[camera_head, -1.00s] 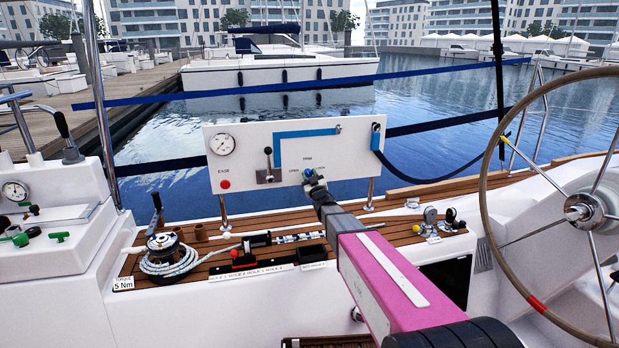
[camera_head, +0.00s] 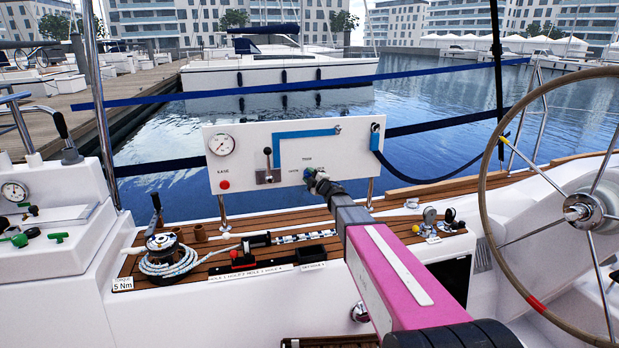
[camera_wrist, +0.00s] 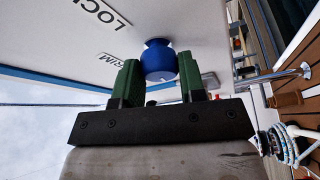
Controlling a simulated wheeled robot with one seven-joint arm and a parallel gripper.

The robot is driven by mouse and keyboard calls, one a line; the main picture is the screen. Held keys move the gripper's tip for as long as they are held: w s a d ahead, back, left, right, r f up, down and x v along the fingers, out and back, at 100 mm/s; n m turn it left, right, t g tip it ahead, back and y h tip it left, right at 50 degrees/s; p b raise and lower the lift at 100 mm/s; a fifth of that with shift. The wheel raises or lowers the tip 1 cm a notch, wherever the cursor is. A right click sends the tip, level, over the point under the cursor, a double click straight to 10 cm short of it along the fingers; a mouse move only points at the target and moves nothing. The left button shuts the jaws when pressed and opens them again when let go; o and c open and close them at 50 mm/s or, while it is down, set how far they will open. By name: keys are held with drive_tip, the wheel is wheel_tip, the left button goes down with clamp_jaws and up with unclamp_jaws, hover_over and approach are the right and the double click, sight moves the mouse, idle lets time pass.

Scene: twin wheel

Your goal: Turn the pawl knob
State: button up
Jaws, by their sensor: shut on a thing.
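A round blue knob (camera_wrist: 158,62) sits on the white panel (camera_head: 235,178), near the printed words LOCK and TRIM in the wrist view. My gripper (camera_wrist: 157,82) has one green finger on each side of the knob and is shut on it. In the head view my gripper (camera_head: 316,180) reaches the lower middle of the panel and covers most of the knob, so its pointing direction cannot be made out.
The panel also carries a gauge (camera_head: 222,144), a red button (camera_head: 225,184), a small black-topped lever (camera_head: 267,160) and a blue strip (camera_head: 300,134). A winch with rope (camera_head: 165,256) stands below left. A large steering wheel (camera_head: 487,203) stands at right.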

drive_tip(key=shift+n+g, duration=0.3)
drive_tip(key=shift+n, duration=0.6)
drive_tip(key=o, duration=0.9)
drive_tip(key=v, duration=1.1)
drive_tip(key=shift+r, duration=0.1)
